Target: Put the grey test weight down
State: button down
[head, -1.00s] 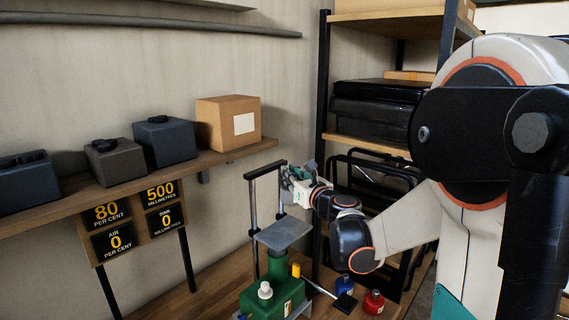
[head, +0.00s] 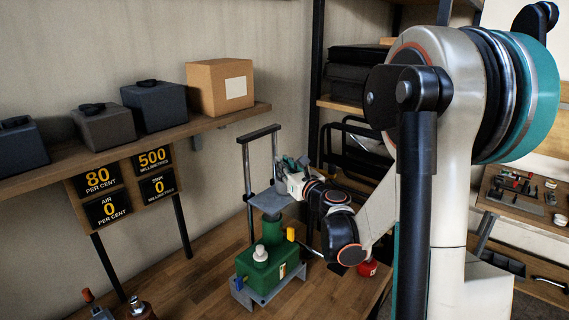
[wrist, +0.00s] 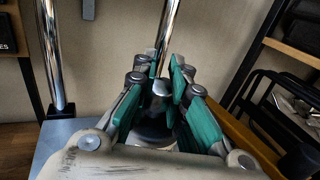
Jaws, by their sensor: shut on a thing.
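My gripper (wrist: 158,95) is shut on a grey, knobbed thing with a wider dark base, which I take to be the grey test weight (wrist: 152,128). The green fingers hide part of it. In the head view, my gripper (head: 284,170) is just above the right side of the grey plate (head: 266,199) on the green jack (head: 268,262); the weight itself is not clear there. The plate also shows at lower left in the wrist view (wrist: 62,138). I cannot tell whether the weight touches it.
A black-and-chrome frame (head: 247,190) rises behind the plate. A wall shelf (head: 190,131) holds dark blocks and a cardboard box (head: 219,87) at left. A red bottle (head: 367,267) stands right of the jack.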

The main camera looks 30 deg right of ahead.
jog(key=shift+f, duration=0.1)
jog(key=c, duration=1.5)
grip_release()
jog(key=shift+s, duration=0.3)
jog(key=s, duration=1.1)
jog(key=shift+s+a+r, duration=0.2)
jog(key=shift+s, duration=0.1)
